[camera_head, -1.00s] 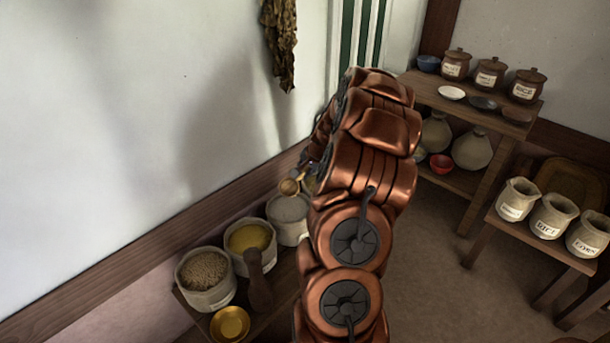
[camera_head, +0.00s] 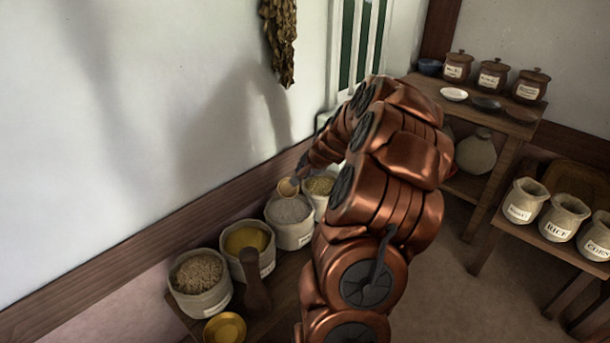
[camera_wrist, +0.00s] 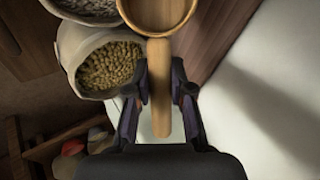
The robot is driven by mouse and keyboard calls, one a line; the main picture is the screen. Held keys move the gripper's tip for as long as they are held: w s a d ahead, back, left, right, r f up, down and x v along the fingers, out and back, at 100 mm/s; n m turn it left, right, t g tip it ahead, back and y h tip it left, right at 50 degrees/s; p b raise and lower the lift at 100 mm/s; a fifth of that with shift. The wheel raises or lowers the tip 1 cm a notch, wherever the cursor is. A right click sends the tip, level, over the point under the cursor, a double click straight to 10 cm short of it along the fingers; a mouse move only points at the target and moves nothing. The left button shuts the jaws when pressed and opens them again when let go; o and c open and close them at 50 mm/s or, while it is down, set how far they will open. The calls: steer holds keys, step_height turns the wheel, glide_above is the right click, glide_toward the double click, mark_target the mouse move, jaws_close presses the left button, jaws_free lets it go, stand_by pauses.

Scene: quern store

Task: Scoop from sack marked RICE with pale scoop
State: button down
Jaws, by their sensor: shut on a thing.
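My gripper (camera_wrist: 160,82) is shut on the handle of a pale wooden scoop (camera_wrist: 158,14). The scoop's round bowl looks empty in the wrist view. In the head view the scoop (camera_head: 288,188) is by the wall, over the back of a sack of pale grey grain (camera_head: 293,238). A sack of greenish-yellow grain (camera_wrist: 75,58) lies just beside it; it also shows in the head view (camera_head: 316,204), partly behind my arm. The labels on these sacks are too small to read. A small sack on the right bench (camera_head: 557,228) has a label that appears to read RICE.
Sacks of yellow (camera_head: 267,268) and brown grain (camera_head: 205,306) stand nearer on the same low bench. A dark wooden pestle-like object (camera_head: 257,285) and a yellow bowl (camera_head: 225,328) stand before them. A shelf (camera_head: 497,208) with lidded jars is behind right.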

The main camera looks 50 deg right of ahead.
steer(key=shift+a+t+h+b, duration=0.1)
steer(key=shift+t+h+b, duration=0.6)
steer(key=shift+b, duration=2.25)
steer(key=shift+s+f+b, duration=0.1)
steer(key=shift+f+b, duration=2.2)
steer(key=shift+f, duration=0.95)
steer(key=shift+s+a+r, duration=0.1)
steer(key=shift+s+a, duration=0.05)
steer(key=shift+s+a+y+p, duration=0.3)
steer(key=shift+s+a+p, duration=0.15)
steer(key=shift+s+a, duration=0.4)
steer(key=shift+d+g, duration=0.1)
steer(key=shift+g, duration=0.3)
